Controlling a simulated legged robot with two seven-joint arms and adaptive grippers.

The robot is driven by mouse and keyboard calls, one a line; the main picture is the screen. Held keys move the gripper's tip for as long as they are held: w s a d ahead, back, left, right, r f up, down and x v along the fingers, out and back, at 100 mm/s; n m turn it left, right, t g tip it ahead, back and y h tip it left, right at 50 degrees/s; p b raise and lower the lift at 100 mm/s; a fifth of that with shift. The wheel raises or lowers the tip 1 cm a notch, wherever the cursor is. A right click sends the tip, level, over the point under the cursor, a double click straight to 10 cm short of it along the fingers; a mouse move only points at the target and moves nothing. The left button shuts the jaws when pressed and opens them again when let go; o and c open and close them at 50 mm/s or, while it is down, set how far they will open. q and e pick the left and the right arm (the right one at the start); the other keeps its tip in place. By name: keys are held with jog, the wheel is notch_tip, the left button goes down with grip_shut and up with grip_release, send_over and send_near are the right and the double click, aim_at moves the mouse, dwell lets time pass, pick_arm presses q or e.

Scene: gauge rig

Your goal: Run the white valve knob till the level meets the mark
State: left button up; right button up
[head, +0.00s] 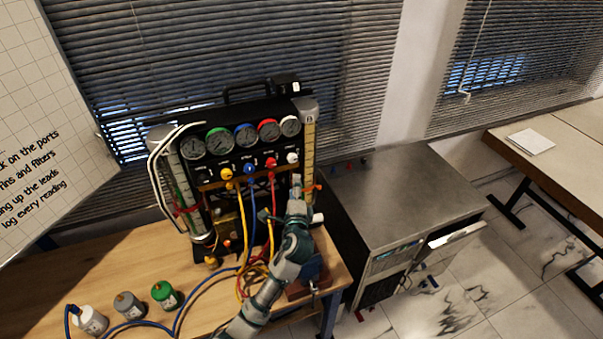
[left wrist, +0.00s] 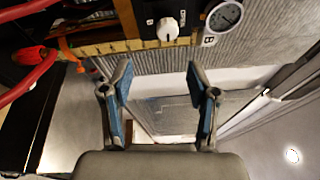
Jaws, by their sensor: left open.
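The white valve knob (head: 292,157) is at the right end of the knob row on the gauge rig (head: 235,160). It also shows in the left wrist view (left wrist: 167,30), beyond my fingertips and apart from them. My left gripper (left wrist: 160,78) is open and empty, its two blue-padded fingers spread below the knob in that view. In the head view my left gripper (head: 297,186) is in front of the rig's right side, below the knob. A tube with a yellow scale (head: 309,150) stands at the rig's right. I cannot read its level or mark. My right gripper is not in view.
Yellow, blue and red hoses (head: 254,235) hang in front of the rig. Several small canisters (head: 130,306) stand on the wooden table (head: 60,285) at front left. A metal cabinet (head: 400,195) stands to the right of the rig.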

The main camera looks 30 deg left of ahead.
aim_at(294, 160)
pick_arm(q)
jog(key=s+d+r+m+g+y+b, duration=0.1)
jog(key=d+r+m+g+y+b, duration=0.2)
jog(key=d+m, duration=0.6)
jog(key=w+a+p, duration=0.1)
jog(key=w+a, duration=0.2)
jog(key=a, duration=0.2)
jog(key=w+a+f+m+y+p, duration=0.1)
jog(key=w+a, duration=0.3)
jog(key=a, duration=0.1)
jog(key=w+a+m+g+p, duration=0.1)
jog(key=w+a, duration=0.2)
jog(key=a, duration=0.1)
jog(key=shift+w+a+f, duration=0.15)
jog(key=shift+a+f, duration=0.05)
jog(key=shift+a, duration=0.2)
jog(key=shift+w+a+f, duration=0.1)
jog(key=shift+w+a, duration=0.25)
jog(key=shift+w, duration=0.05)
